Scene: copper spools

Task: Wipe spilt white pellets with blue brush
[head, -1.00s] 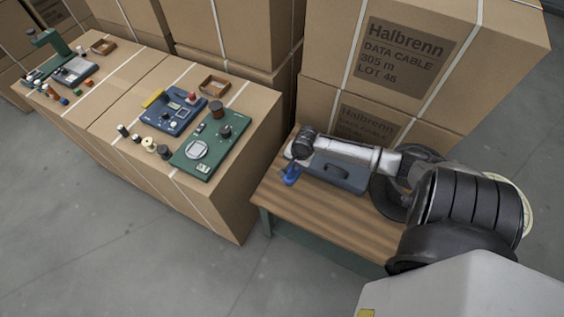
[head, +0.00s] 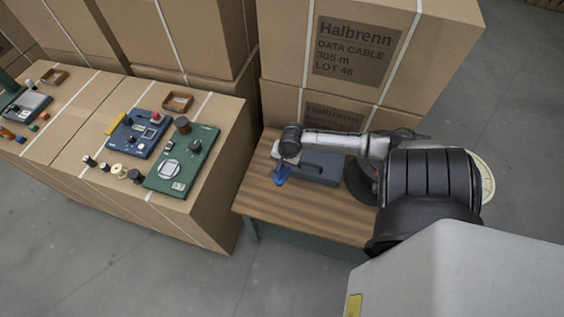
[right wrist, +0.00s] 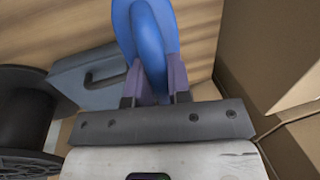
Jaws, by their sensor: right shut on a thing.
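The blue brush (head: 282,174) is held over the wooden bench (head: 262,200) in the head view. It fills the upper middle of the right wrist view (right wrist: 146,35). My right gripper (right wrist: 157,80) is shut on it, with a purple finger on each side. The gripper also shows in the head view (head: 287,160), small and partly hidden by the wrist. I cannot make out any white pellets in these frames. My left gripper is not in view.
A blue-grey case (head: 322,170) with a dark handle lies on the bench beside the brush. Stacked cardboard boxes (head: 290,60) rise behind. At left, a large box (head: 100,190) carries a green device (head: 182,165), a blue device (head: 138,135) and several small spools. A dark reel (right wrist: 25,110) stands left in the right wrist view.

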